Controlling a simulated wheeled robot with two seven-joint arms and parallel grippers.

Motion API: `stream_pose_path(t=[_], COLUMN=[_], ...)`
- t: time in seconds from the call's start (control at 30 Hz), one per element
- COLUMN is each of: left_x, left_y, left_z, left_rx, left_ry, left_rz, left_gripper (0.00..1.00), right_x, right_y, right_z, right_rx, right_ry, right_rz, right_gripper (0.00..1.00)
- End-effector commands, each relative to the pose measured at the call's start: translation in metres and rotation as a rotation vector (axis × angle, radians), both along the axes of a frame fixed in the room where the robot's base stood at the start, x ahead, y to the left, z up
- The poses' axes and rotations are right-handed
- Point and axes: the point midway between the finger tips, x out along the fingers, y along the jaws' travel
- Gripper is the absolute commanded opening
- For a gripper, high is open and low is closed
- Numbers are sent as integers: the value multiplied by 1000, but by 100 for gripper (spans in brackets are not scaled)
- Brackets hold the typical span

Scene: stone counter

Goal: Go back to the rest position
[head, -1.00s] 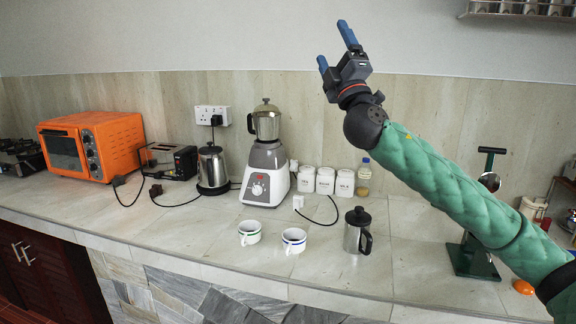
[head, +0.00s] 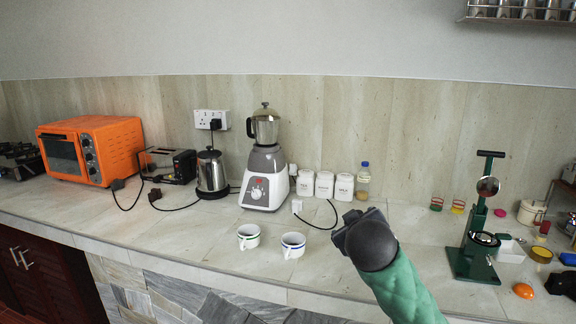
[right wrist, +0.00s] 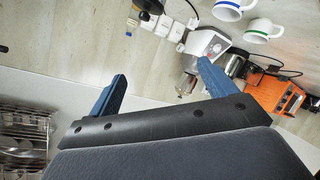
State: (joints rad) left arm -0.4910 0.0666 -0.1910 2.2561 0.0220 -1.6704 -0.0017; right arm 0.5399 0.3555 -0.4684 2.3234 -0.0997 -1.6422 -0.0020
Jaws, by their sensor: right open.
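My right arm comes in from the lower right in the head view. Its gripper (head: 348,234) is low over the counter, right of the two mugs; its fingers are hidden behind the wrist there. In the right wrist view the two blue fingers (right wrist: 162,76) are spread apart with nothing between them. My left gripper is in neither view.
On the counter (head: 200,238) stand a green-rimmed mug (head: 249,237), a blue-rimmed mug (head: 292,245), a blender (head: 265,175), white canisters (head: 325,185), a kettle (head: 211,172), a toaster (head: 168,165), an orange oven (head: 90,150) and a green press (head: 478,240).

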Motion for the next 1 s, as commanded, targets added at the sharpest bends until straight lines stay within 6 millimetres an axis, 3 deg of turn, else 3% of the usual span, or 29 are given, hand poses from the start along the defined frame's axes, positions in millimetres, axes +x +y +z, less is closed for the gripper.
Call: stream_pose_path(t=[0.1, 0.5, 1.0], left_x=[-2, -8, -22], left_y=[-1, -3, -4], left_z=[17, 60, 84], left_rx=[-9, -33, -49], left_ry=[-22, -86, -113], left_rz=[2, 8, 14], left_gripper=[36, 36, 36], right_x=[-21, -92, -199], right_y=[2, 4, -7], right_z=[-41, -153, -285], right_rx=[55, 222, 361], right_ry=[94, 321, 590], right_rz=[11, 27, -69], right_gripper=[84, 84, 84])
